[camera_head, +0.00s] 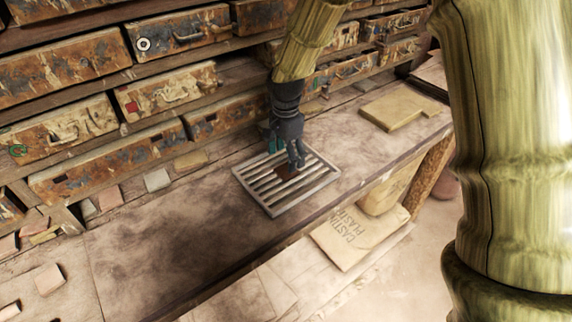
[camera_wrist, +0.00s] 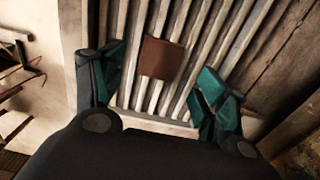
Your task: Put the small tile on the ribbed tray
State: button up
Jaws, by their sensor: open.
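The small tile (camera_wrist: 162,59) is square and reddish brown. It lies on the slats of the ribbed tray, in front of and between my open fingers in the wrist view. In the head view the tile (camera_head: 285,172) is a small dark patch, partly hidden by my gripper. The ribbed tray (camera_head: 273,210) is a pale rectangular frame with parallel slats on the bench; its slats also show in the wrist view (camera_wrist: 206,45). My gripper (camera_head: 288,158) is over the tray, pointing down. In the wrist view its teal-padded fingers (camera_wrist: 160,88) are apart, with nothing between them touching both.
Worn drawers (camera_head: 168,90) line the back of the bench. Several loose tiles, such as a pale one (camera_head: 157,180), lie along the back and left. A flat tan slab (camera_head: 391,111) lies to the right. The bench (camera_head: 150,235) left of the tray is clear.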

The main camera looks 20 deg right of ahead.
aim_at(286, 170)
notch_tip(286, 170, up, 7)
jog(key=b, duration=0.1)
jog(key=shift+r, duration=0.2)
